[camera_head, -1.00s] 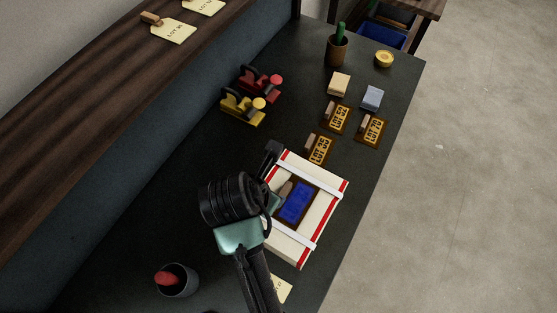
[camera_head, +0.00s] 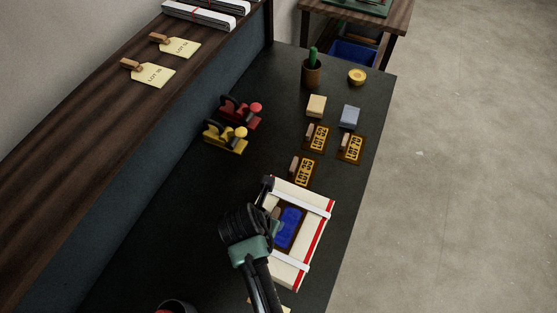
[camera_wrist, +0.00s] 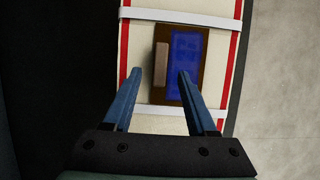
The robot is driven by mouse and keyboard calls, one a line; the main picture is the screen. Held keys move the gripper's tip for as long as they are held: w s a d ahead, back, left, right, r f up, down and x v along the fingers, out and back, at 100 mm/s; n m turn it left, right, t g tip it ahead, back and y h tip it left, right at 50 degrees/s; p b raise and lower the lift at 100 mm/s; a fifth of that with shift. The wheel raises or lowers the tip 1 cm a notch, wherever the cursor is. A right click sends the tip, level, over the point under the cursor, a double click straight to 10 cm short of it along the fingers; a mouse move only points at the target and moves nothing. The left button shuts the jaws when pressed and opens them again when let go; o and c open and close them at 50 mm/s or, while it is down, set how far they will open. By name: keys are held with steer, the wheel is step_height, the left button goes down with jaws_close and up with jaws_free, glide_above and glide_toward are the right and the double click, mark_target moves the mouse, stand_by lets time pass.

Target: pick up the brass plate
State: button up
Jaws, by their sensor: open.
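Three brass-coloured plates with dark lot lettering and a small wooden grip each lie on the dark table in the head view: one at the front (camera_head: 305,173), one behind it (camera_head: 318,140), and one to the right (camera_head: 353,149). A blue plate (camera_head: 289,228) with a brown border lies on a white box with red edges (camera_head: 317,238). The blue plate also shows in the wrist view (camera_wrist: 188,52), with a wooden grip (camera_wrist: 162,64) on its left. My gripper (camera_wrist: 155,80) is open and empty over the box, its fingers framing the grip's near end. Height above it is unclear.
Yellow (camera_head: 224,140) and red (camera_head: 243,112) stamp-like items stand left of the plates. A cream block (camera_head: 316,105), a blue-grey block (camera_head: 349,116), a potted cactus (camera_head: 312,72) and a yellow round item (camera_head: 357,77) stand behind. A raised wooden shelf (camera_head: 100,120) borders the left.

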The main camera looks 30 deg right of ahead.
steer(key=shift+x, duration=1.7)
steer(key=shift+d, duration=0.1)
jaws_close()
steer(key=shift+w+r, duration=0.1)
